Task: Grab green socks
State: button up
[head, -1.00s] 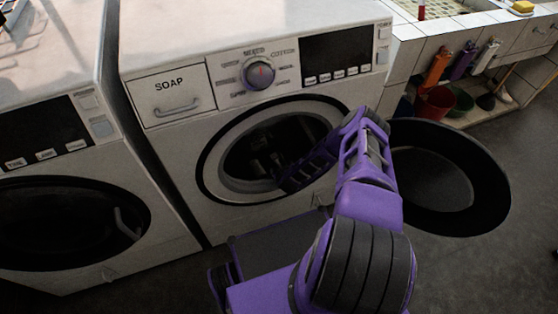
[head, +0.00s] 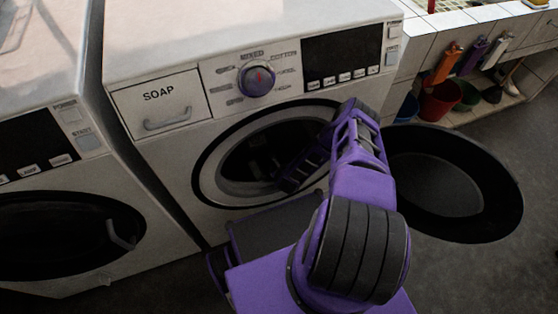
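No green socks are visible in the head view. The front-loading washing machine (head: 150,165) has its round door (head: 445,185) swung open to the right. My arm reaches through the opening, and my gripper (head: 262,168) is inside the dark drum (head: 248,150). Only dim finger shapes show there. I cannot tell whether the fingers are apart, or whether they hold anything. The lower and right parts of the drum are in shadow or behind my arm.
A second washer (head: 60,215) with a shut door stands at the left. The open door takes up room right of my arm. Grey floor (head: 490,270) is clear at lower right.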

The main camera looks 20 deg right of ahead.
jog(key=c, duration=1.1)
